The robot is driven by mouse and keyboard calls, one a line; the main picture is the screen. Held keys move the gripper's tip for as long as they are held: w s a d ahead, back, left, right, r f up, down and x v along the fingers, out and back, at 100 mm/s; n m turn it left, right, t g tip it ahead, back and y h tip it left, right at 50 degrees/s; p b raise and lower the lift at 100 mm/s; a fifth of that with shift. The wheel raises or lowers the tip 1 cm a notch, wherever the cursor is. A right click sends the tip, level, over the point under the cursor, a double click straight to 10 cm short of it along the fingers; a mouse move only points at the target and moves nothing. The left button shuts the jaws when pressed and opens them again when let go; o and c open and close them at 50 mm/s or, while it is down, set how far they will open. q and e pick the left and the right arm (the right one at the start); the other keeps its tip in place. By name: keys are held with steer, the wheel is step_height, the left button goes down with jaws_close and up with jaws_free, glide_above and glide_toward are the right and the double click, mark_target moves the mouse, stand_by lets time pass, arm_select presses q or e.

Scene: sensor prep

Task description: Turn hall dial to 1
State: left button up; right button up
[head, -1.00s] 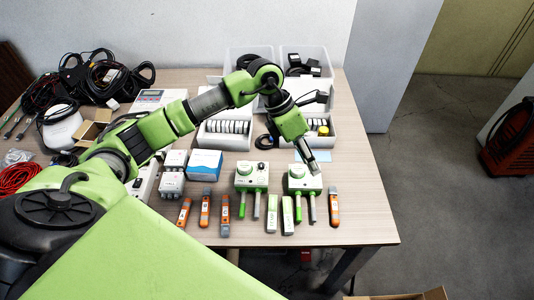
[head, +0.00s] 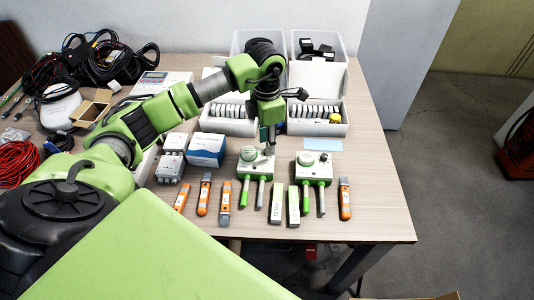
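My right gripper is out of view.
Orange-grey tools (head: 225,195) and two light green-white blocks (head: 293,205) lie in front of the boxes. Open white trays (head: 315,127) and a blue-white carton (head: 206,149) stand behind or left. Cables (head: 105,60) clutter the back left. The front table strip is clear.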

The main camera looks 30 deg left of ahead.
arm_select(q)
steer(key=shift+f+b, duration=0.45)
steer(key=shift+f, duration=0.7)
jaws_close()
